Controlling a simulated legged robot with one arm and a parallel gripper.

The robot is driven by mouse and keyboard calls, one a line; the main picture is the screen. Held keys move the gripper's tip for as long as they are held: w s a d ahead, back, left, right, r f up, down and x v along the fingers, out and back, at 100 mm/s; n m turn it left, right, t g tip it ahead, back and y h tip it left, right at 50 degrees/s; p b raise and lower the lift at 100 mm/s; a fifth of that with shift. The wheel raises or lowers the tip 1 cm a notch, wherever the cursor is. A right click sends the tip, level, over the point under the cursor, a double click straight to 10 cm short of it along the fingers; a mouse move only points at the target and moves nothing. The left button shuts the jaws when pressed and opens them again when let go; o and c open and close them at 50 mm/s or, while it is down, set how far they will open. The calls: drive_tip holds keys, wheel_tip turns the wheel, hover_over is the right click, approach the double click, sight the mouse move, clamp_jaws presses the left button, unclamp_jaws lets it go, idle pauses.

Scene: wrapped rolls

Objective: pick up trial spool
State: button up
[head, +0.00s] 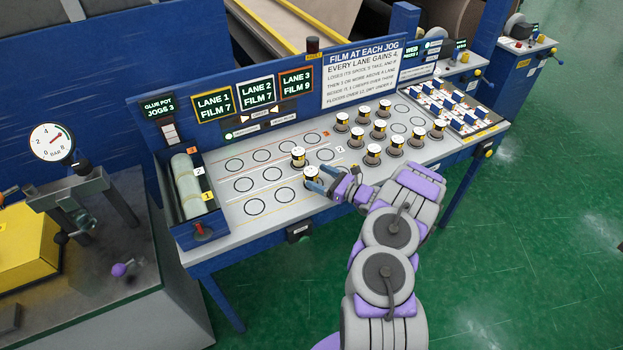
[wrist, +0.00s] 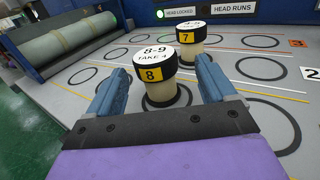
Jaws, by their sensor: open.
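A spool with a white top reading "8-9 TAKE 4" and a yellow 8 tag on its black band (wrist: 155,72) stands upright on a ringed spot of the bench. In the head view this spool (head: 310,174) is at the front of the left ring grid. My gripper (head: 319,178) is open, low over the bench, with its blue fingers on either side of this spool in the wrist view (wrist: 161,72). I see no grip on it. A second spool, tagged 7 (wrist: 190,40), stands just behind. No label reading "trial" is legible.
Several more spools (head: 380,127) stand on rings to the right. A clear roll (head: 186,184) lies in a blue trough at the left. A blue rack (head: 447,105) is at the bench's right end. Empty rings (head: 243,185) lie left of my gripper; lane signs (head: 256,92) rise behind.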

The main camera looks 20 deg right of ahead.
sight(317, 177)
drive_tip(key=x, duration=0.2)
drive_tip(key=shift+w+a+f, duration=0.1)
drive_tip(key=shift+w+a, duration=0.45)
drive_tip(key=shift+a, duration=0.15)
drive_tip(key=shift+d, duration=0.25)
drive_tip(key=c, duration=0.6)
drive_tip(key=shift+a, duration=0.1)
drive_tip(key=c, duration=0.6)
